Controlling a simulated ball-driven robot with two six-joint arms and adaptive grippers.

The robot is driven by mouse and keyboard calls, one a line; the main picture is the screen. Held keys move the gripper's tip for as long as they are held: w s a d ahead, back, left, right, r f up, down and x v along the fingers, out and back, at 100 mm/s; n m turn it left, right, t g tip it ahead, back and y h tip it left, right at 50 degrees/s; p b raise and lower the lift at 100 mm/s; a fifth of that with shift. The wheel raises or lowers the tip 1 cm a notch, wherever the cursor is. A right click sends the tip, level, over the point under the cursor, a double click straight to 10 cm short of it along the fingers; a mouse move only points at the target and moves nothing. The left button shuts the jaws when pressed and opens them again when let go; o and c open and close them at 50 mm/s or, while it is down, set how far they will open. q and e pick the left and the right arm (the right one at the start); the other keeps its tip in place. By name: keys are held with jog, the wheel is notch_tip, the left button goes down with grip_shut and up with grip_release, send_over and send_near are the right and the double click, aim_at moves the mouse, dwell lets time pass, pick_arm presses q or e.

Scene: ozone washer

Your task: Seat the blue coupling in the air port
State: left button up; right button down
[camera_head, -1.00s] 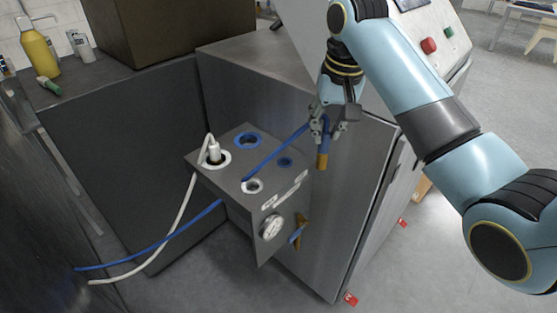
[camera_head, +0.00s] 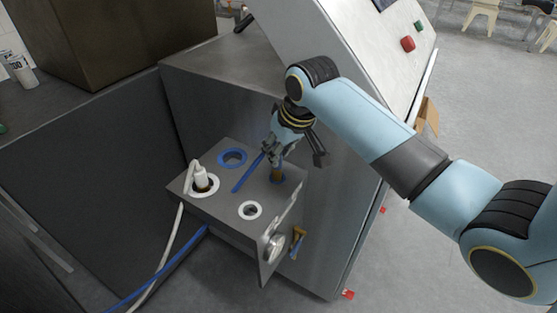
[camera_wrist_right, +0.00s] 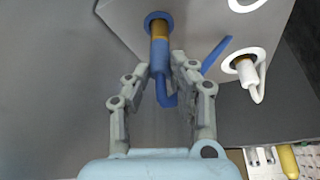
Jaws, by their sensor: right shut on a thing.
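My right gripper (camera_head: 273,156) is shut on the blue coupling; its fingers also show in the wrist view (camera_wrist_right: 166,78). The brass end points into the small blue-ringed port (camera_wrist_right: 152,17) on the grey panel box. It overlaps the port opening in both views; how deep it sits, I cannot tell. A blue hose (camera_head: 247,175) bends away from the coupling. My left gripper is out of view.
The panel box (camera_head: 222,197) also has a larger blue-ringed port (camera_head: 232,157), an empty white-ringed port (camera_head: 250,210) and a white plug (camera_head: 201,177) with a hose. A gauge (camera_head: 273,248) and a brass valve (camera_head: 298,237) are on its front. A steel cabinet (camera_head: 330,215) stands close behind.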

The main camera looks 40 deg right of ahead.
notch_tip(320, 180, down, 3)
jog(key=shift+r, duration=0.1)
jog(key=c, duration=1.2)
grip_release()
jog(key=shift+c, duration=0.2)
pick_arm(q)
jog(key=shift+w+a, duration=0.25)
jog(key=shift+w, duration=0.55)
pick_arm(e)
jog(key=shift+o, duration=0.5)
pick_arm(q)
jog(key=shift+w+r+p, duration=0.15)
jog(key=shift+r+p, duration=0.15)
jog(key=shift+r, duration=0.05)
pick_arm(e)
jog(key=v, duration=1.2)
